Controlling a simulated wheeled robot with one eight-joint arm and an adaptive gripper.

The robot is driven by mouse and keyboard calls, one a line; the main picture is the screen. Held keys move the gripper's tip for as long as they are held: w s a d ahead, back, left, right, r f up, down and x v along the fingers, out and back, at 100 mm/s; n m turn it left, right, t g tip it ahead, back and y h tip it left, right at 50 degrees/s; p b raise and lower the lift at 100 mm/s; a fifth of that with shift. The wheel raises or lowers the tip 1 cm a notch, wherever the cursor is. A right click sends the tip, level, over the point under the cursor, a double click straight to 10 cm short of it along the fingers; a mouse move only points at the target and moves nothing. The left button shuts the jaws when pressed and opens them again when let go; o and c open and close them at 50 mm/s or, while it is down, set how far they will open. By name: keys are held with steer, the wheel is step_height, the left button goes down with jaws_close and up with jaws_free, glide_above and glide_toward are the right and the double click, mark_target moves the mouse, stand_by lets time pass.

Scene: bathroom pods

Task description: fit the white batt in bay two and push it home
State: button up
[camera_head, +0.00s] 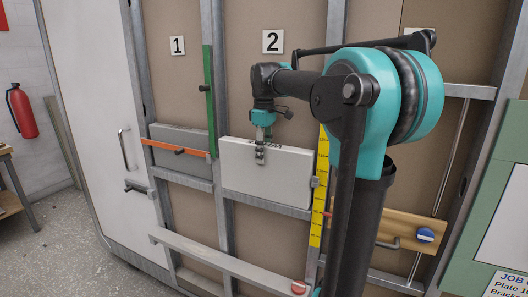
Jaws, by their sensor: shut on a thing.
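The white batt (258,180) is a pale slab at the bay marked 2, above a horizontal metal rail. My gripper (261,158) is shut on the batt at its upper edge, near the middle. The number 2 plate (272,42) is on the brown back board above. The batt spans most of the width between the two metal uprights. I cannot tell how deep it sits in the bay. My arm comes in from the right and hides part of the frame to the right.
A grey batt (180,138) sits in bay one behind an orange bar (172,147). A green strip (209,100) stands on the upright between the bays. A yellow scale (319,185) stands right of the white batt. A lower rail (225,262) crosses in front.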

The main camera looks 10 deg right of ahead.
steer(key=o, duration=1.3)
steer(key=shift+o, duration=0.2)
